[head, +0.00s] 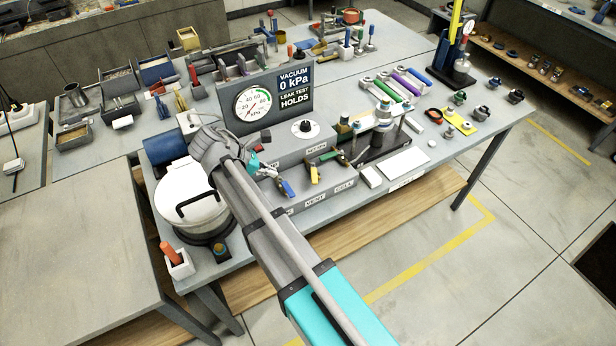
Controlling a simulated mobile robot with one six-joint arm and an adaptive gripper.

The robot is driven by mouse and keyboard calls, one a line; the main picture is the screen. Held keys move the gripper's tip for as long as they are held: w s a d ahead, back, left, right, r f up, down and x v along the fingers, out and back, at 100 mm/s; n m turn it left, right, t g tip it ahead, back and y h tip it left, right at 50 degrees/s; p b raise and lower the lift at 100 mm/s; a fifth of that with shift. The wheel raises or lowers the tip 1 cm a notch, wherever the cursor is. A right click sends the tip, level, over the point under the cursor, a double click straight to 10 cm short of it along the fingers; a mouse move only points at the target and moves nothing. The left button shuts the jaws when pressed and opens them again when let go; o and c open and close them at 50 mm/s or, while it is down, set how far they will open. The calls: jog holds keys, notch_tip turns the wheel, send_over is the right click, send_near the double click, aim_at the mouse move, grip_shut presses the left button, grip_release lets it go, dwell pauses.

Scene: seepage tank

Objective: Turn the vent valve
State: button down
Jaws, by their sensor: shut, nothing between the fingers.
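The front of the grey console (330,150) carries a row of lever valves. A VENT label (315,200) is on its lower front edge, below a yellow-handled lever valve (314,174). Which valve the label belongs to is not fully clear. My gripper (264,169) is beside the teal part of my wrist, just left of the blue lever. It is small and partly hidden, shut and empty. I cannot tell whether it touches the blue lever.
A gauge panel (292,100) reading VACUUM 0 kPa stands behind the valves. A white lidded pot (185,200) is left of my arm. Wrenches (395,87), white blocks (405,162) and a dark stand (380,145) lie to the right. Floor in front of the bench is clear.

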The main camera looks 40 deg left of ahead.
aim_at(314, 173)
jog(key=shift+s+a+r, duration=0.1)
jog(key=shift+s+r, duration=0.1)
jog(key=shift+s, duration=0.05)
jog(key=shift+f, duration=0.1)
jog(key=b+x, duration=0.7)
jog(key=x, duration=0.3)
jog(key=shift+w+d, duration=0.6)
jog(key=shift+w, duration=0.3)
jog(key=shift+w+d, duration=0.25)
jog(key=shift+w, duration=0.2)
jog(key=shift+w+d, duration=0.25)
jog(key=shift+w, duration=0.2)
